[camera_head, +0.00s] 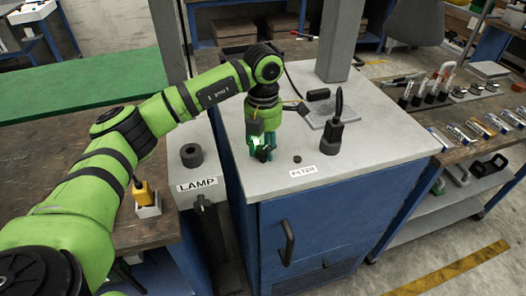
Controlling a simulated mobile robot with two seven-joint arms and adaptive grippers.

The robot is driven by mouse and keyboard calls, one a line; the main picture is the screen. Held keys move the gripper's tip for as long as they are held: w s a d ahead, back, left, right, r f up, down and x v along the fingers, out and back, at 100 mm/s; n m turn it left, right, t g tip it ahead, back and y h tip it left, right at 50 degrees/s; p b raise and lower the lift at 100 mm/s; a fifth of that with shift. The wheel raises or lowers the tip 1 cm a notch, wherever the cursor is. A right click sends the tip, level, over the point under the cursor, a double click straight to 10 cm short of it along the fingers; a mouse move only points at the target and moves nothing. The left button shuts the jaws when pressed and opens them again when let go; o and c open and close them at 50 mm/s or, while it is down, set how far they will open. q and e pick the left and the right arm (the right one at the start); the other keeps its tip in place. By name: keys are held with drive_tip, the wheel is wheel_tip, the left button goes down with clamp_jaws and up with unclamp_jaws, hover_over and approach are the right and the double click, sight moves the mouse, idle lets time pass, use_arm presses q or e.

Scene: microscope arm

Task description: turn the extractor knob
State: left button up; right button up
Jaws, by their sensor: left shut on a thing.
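My left gripper (262,147) reaches down to the light grey top of the blue cabinet (330,215), near its front left part. Its fingers are shut on a small dark knob (263,154), which they mostly hide. I cannot read any label on this knob, nor tell how far it is turned. A smaller dark round piece (297,159) sits apart to its right, behind a white label that seems to read FILTER (303,171). My right gripper is not in view.
A grey post (340,45) rises behind. A black ring (191,155) stands by the LAMP label (198,184). The cabinet top's right side is clear.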

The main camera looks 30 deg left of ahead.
sight(263, 149)
use_arm(q)
drive_tip(key=m+b, duration=0.1)
drive_tip(key=m, duration=0.2)
drive_tip(key=shift+f+m+b, duration=0.15)
drive_tip(key=shift+m+b, duration=0.9)
drive_tip(key=shift+m, duration=1.25)
drive_tip(key=o, duration=1.2)
drive_tip(key=shift+c, duration=0.2)
drive_tip(key=shift+r, duration=0.2)
wheel_tip(263, 149, up, 12)
drive_tip(key=shift+f, duration=0.15)
